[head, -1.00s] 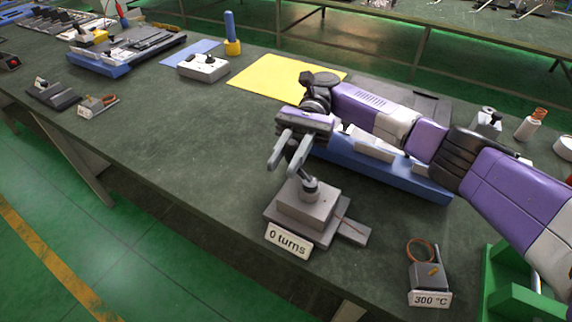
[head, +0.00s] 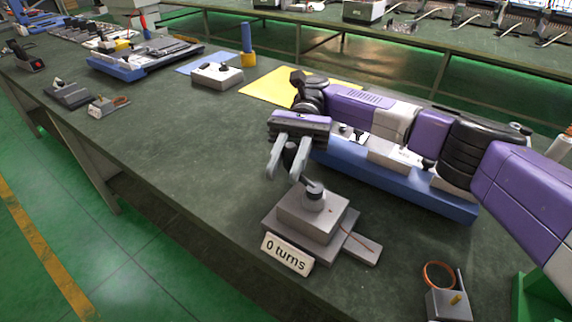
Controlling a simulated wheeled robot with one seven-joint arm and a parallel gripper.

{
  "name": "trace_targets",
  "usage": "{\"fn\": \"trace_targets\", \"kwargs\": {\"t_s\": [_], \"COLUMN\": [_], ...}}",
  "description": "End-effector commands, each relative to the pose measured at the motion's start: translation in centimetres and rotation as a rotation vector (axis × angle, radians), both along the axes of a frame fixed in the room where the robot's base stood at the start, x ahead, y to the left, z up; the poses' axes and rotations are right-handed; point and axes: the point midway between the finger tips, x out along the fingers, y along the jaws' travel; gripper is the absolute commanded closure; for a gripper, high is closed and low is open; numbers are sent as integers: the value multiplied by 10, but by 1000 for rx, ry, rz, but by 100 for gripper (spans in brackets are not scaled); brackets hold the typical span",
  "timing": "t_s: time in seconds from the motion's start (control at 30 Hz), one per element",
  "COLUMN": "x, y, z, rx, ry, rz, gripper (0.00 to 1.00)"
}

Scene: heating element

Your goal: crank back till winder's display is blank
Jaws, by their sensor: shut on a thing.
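The winder (head: 312,216) is a grey stepped block near the front edge of the table. Its white display plate (head: 287,254) reads "0 turns". A dark round hub on its top carries a short crank with an upright dark knob (head: 291,155). My gripper (head: 287,166) comes from above and behind, with its two grey fingers pointing down on either side of the knob. It is shut on the crank knob. The exact contact is small and partly hidden by the fingers.
A blue tray (head: 449,206) lies behind the winder under my arm. A copper ring with a grey block (head: 446,306) stands at the front right. A yellow sheet (head: 262,88) and a white box (head: 217,75) lie farther back. The table left of the winder is clear.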

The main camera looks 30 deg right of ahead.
Motion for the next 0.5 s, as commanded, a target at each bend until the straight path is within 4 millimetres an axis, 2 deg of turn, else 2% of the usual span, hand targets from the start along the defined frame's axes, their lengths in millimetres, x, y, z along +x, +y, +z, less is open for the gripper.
{"fn": "trace_targets", "kwargs": {"t_s": [0.1,0.13,0.2,0.23,0.5], "x": [-1,-1,-1,-1,0], "y": [0,0,0,0,0], "z": [-2,-2,-2,-2,-1], "rx": [-3,-3,-2,-2,-1], "ry": [2,2,2,2,1], "rz": [5,5,4,4,1], "gripper": [100,72,58,56,56]}}
